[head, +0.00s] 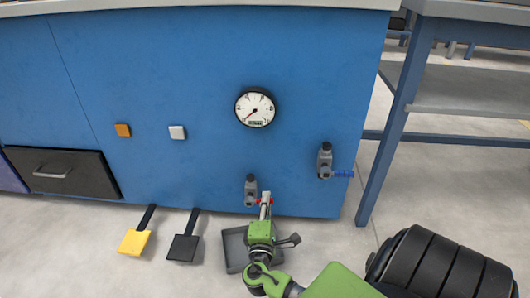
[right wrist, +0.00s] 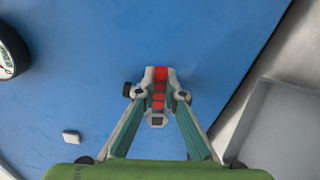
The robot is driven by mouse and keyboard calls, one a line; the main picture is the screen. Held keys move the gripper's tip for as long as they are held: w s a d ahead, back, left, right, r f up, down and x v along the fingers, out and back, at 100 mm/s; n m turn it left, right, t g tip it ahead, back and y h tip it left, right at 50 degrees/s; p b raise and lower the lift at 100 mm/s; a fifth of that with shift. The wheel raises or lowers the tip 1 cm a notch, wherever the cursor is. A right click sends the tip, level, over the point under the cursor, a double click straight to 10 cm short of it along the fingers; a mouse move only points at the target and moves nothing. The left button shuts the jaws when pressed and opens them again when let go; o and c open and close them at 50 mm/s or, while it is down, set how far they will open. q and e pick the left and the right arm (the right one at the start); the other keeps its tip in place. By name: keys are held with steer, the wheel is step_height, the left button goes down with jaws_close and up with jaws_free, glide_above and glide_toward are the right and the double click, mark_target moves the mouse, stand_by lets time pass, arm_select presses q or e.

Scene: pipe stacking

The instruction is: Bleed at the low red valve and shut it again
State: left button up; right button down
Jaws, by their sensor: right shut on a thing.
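The low valve (head: 250,188) is a grey body near the bottom of the blue cabinet front, with a red handle (head: 258,201) at its right. My right gripper (head: 266,199) reaches up to it from below and is shut on the red handle. In the right wrist view the red handle (right wrist: 160,88) shows between the two fingertips (right wrist: 157,94), which touch its sides. The fingers partly hide the handle in the head view. The round gauge (head: 255,108) above has its red needle toward the lower left. My left gripper is out of view.
A second grey valve (head: 325,158) with a blue handle (head: 344,174) sits higher to the right. A dark tray (head: 235,248) lies on the floor under the low valve. A yellow pedal (head: 134,242) and a black pedal (head: 183,248) stand to the left. A metal shelf (head: 465,92) stands at right.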

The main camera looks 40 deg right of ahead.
steer(key=shift+d+f+m+b, duration=0.2)
steer(key=shift+f+m+b, duration=0.2)
steer(key=shift+m+b, duration=0.45)
steer(key=shift+m, duration=0.25)
steer(key=c, duration=2.1)
jaws_free()
steer(key=shift+f, duration=0.1)
steer(key=shift+a, duration=0.1)
step_height(320, 180, up, 10)
steer(key=shift+r, duration=0.1)
steer(key=shift+c, duration=0.4)
